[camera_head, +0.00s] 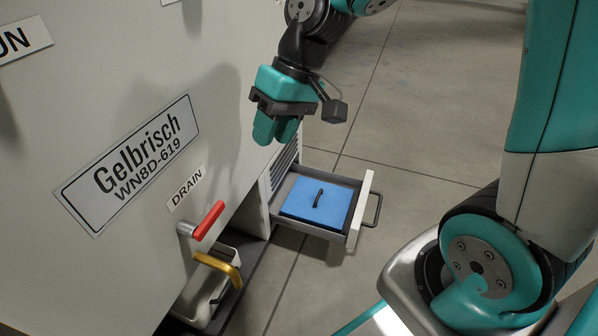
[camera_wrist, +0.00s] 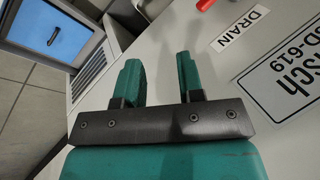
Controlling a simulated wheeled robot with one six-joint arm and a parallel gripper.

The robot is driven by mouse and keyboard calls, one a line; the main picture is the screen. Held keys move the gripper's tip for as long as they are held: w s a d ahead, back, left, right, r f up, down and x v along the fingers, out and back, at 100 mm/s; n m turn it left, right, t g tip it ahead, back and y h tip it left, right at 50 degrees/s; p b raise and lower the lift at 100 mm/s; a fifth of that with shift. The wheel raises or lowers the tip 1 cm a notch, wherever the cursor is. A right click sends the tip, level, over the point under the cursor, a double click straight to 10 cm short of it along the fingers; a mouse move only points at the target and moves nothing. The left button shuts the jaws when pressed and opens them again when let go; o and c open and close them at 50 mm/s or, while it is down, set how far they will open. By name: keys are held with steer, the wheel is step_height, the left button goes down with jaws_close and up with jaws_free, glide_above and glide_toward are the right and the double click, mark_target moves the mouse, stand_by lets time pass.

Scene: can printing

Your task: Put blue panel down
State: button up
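The blue panel (camera_head: 317,204) lies flat inside the open drawer (camera_head: 353,222), its small black handle facing up. It also shows in the drawer at the upper left of the wrist view (camera_wrist: 52,31). My gripper (camera_head: 277,130) is above and to the left of the drawer, close to the machine's front, apart from the panel. In the wrist view the two teal fingers (camera_wrist: 158,80) stand apart with nothing between them.
The grey machine (camera_head: 120,80) with a Gelbrisch label fills the left side. A red lever (camera_head: 208,221) and a yellow handle (camera_head: 220,268) stick out below the DRAIN label. The drawer juts out over the floor, which is clear to its right.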

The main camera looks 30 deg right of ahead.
steer(key=s+a+r+n, duration=0.2)
steer(key=s, duration=0.5)
steer(key=s+a+r+n, duration=0.2)
steer(key=s+n, duration=0.1)
steer(key=s, duration=0.4)
steer(key=shift+s+a+h, duration=0.15)
steer(key=shift+s+h, duration=0.1)
steer(key=shift+h, duration=0.05)
